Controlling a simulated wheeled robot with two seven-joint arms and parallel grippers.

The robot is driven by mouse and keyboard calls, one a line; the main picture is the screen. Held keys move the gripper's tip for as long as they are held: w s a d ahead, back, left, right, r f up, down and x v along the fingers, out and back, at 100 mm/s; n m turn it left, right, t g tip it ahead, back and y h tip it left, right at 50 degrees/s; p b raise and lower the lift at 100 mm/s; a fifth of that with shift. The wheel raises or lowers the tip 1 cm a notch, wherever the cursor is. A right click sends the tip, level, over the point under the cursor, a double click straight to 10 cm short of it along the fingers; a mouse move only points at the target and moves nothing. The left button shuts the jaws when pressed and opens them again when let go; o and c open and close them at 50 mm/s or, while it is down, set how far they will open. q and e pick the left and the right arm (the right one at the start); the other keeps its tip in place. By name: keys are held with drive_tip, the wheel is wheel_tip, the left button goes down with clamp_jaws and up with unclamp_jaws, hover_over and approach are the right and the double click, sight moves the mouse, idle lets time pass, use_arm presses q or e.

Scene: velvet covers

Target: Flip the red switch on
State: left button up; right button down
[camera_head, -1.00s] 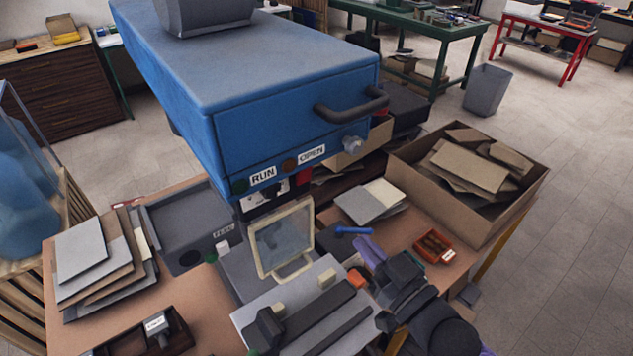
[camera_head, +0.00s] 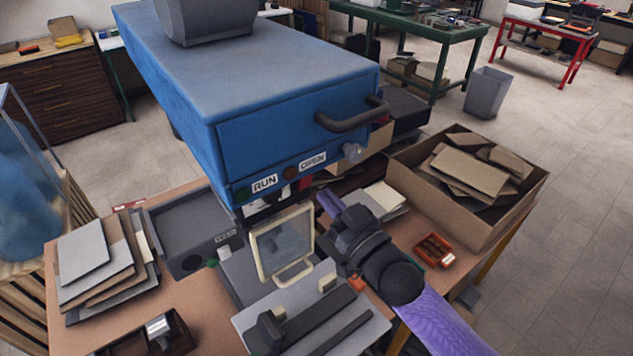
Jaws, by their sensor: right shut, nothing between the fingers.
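A small red part (camera_head: 306,182), which looks like the red switch, shows under the front lower edge of the blue machine (camera_head: 295,125). It is partly hidden, and I cannot tell its position. My right gripper (camera_head: 327,203) comes in from the lower right, with its purple fingers pointing up and left toward the machine's underside. Its tips are shut and empty, just below and right of the red part. I cannot tell whether they touch anything. My left gripper is not in view.
RUN (camera_head: 264,184) and OPEN (camera_head: 312,160) labels sit on the machine front, below a dark handle (camera_head: 352,114). A clear framed shield (camera_head: 283,244) stands left of my gripper. A cardboard scrap box (camera_head: 513,213) and an orange tray (camera_head: 434,251) are to the right.

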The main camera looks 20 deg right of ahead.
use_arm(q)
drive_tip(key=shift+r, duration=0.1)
use_arm(e)
drive_tip(key=x, duration=0.4)
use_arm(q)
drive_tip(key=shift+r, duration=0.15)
